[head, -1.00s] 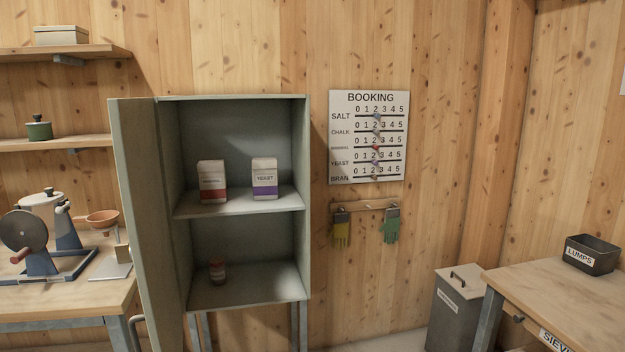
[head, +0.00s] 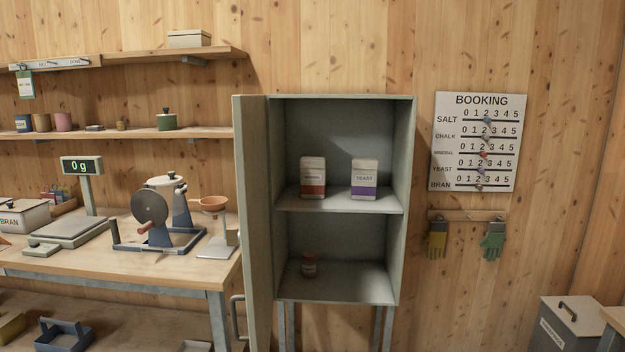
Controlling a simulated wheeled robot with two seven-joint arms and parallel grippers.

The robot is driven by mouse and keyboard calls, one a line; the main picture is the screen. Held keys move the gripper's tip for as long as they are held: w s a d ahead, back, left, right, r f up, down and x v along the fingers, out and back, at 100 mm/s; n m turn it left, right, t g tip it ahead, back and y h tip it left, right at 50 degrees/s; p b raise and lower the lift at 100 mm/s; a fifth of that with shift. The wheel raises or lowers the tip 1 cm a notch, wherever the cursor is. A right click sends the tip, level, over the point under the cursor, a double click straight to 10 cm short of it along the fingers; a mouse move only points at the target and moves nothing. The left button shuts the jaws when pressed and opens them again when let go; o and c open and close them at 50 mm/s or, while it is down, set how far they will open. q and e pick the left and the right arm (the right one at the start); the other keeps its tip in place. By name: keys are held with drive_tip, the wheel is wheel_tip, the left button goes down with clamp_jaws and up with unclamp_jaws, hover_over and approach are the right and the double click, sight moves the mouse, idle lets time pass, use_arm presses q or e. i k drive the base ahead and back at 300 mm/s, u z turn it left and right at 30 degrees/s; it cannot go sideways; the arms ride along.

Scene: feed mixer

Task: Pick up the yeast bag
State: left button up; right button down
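The yeast bag (head: 364,179) is white with a purple band and the word YEAST. It stands upright on the upper shelf of the open grey-green cabinet (head: 405,150), on the right side of that shelf. A similar white bag with a red band (head: 312,178) stands to its left, with a gap between them. Nothing hides the front of the yeast bag. Neither of my grippers shows in the head view.
The cabinet door (head: 253,220) stands open on the left. Left is a workbench (head: 150,268) with a mill (head: 158,215) and a scale (head: 75,230). A booking board (head: 478,141) and gloves (head: 436,242) hang at right.

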sight(365, 170)
drive_tip(key=z, duration=0.95)
drive_tip(key=k, duration=1.2)
drive_tip(key=z, duration=0.95)
drive_tip(key=i, duration=1.15)
drive_tip(key=u, duration=0.9)
drive_tip(key=i, duration=2.15)
drive_tip(key=u, duration=1.3)
